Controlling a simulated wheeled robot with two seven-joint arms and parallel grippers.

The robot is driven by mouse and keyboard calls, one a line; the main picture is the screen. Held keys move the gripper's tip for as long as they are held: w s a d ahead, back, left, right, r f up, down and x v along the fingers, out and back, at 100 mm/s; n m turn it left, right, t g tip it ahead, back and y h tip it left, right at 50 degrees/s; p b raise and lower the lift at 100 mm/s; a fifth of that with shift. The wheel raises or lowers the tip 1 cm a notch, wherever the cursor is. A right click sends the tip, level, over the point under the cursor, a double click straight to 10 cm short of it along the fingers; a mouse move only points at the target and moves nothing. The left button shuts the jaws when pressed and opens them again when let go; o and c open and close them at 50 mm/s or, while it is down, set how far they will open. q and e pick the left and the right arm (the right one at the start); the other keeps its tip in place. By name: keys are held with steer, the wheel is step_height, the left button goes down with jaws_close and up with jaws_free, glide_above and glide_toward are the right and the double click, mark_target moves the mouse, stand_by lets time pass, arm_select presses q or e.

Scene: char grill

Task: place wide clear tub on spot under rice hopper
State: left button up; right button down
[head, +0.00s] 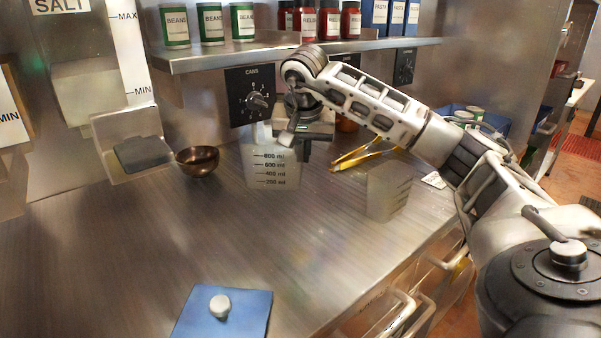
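A clear tub with ml markings (272,172) stands on the steel counter below the dial panel. A second clear tub (388,190), without visible markings, stands to its right, nearer the counter's right edge. I cannot tell for sure which is the wide one. My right gripper (305,155) points down at the upper right side of the marked tub and overlaps its rim. Its fingers are dark and small, so I cannot tell whether they are open or touch the tub. A hopper labelled SALT (92,88) is at upper left; no rice label shows. My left gripper is out of view.
A dark bowl (197,160) stands left of the marked tub. Yellow tongs (362,154) lie between the tubs. A blue board with a white knob (222,312) is at the front. A shelf (235,56) with cans and jars runs above. The counter's left-centre is clear.

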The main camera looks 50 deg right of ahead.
steer(key=shift+w+d+f, duration=0.35)
steer(key=shift+w+f, duration=0.05)
steer(key=shift+f, duration=0.2)
steer(key=shift+w+d+f, duration=0.35)
steer(key=shift+f, duration=0.25)
steer(key=shift+s+a+x, duration=0.1)
steer(key=shift+s+x, duration=0.05)
steer(key=shift+x, duration=0.8)
steer(key=shift+s+a+x, duration=0.15)
steer(key=shift+x, duration=0.85)
steer(key=shift+f, duration=0.2)
steer(key=c, duration=1.7)
jaws_free()
steer(key=shift+f, duration=0.1)
